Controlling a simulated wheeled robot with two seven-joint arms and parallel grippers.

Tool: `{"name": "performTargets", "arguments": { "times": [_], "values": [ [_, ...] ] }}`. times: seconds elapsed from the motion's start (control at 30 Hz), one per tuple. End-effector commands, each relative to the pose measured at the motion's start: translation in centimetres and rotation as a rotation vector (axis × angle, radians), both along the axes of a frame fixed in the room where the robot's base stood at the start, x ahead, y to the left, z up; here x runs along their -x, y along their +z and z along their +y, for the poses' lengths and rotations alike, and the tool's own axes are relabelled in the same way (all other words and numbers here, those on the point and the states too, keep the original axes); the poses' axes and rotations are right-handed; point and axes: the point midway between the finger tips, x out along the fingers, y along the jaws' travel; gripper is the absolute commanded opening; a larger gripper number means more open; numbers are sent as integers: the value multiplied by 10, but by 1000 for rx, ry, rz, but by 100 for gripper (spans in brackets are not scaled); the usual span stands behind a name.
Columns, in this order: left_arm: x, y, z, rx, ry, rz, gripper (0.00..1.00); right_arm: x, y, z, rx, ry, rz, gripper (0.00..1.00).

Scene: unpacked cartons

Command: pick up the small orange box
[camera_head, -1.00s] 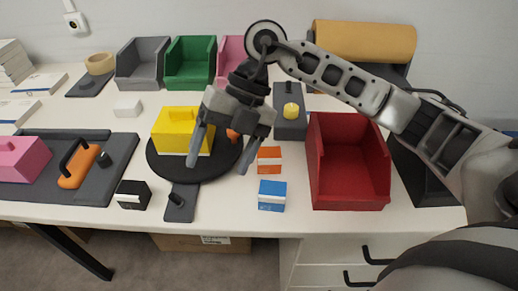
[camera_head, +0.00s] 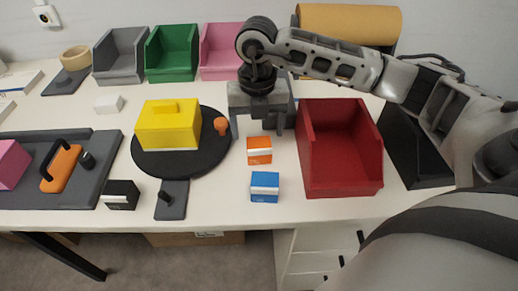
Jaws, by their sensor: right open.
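The small orange box (camera_head: 259,150), with a white band, sits on the white table between the black round plate and the red bin. My right gripper (camera_head: 257,132) is just behind and above it, pointing down, with its two fingers spread apart and nothing visible between them. The orange box lies in front of the fingers in the picture; I cannot tell the exact height of the fingertips above the table. My left gripper is not in view.
A blue box (camera_head: 265,187) stands just in front of the orange one. A red bin (camera_head: 340,175) is close on the right. A black round plate (camera_head: 190,163) with a yellow block (camera_head: 168,130) is on the left. A black box (camera_head: 121,195) stands near the front edge.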

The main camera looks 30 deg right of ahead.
Motion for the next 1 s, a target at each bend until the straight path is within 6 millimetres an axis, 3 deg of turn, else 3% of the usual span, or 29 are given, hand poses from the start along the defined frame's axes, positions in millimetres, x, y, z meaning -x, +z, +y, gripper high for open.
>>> {"name": "performTargets", "arguments": {
  "times": [0.33,0.67,0.83,1.0],
  "values": [
    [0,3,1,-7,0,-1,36,0,-45,-3,-1,0,3,75],
    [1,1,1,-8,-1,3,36,-1,-52,-3,-1,1,0,75],
    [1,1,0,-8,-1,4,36,-1,-52,-3,-1,1,0,28],
    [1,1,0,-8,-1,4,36,-1,-51,-3,-1,1,0,28]
  ]
}}
